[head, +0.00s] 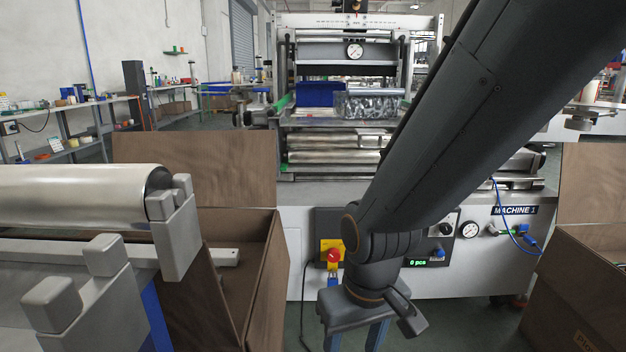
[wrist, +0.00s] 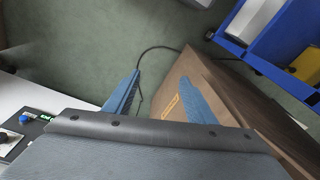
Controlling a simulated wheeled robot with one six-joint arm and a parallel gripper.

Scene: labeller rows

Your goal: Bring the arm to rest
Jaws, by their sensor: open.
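My arm (head: 440,130) reaches down from the upper right of the head view, in front of the machine. My gripper (head: 353,341) hangs at the bottom of that view, pointing down, with its two blue fingers apart and their tips cut off by the frame edge. In the wrist view my gripper (wrist: 163,88) shows its blue fingers spread over the green floor and a brown box, with nothing between them.
The machine (head: 290,220) stands behind the arm, with a red knob (head: 333,255) near my gripper. An open brown box (head: 262,285) stands left, another box (head: 590,290) right. A metal roller (head: 75,195) lies on a rack at left. Green floor (wrist: 90,50) is partly clear.

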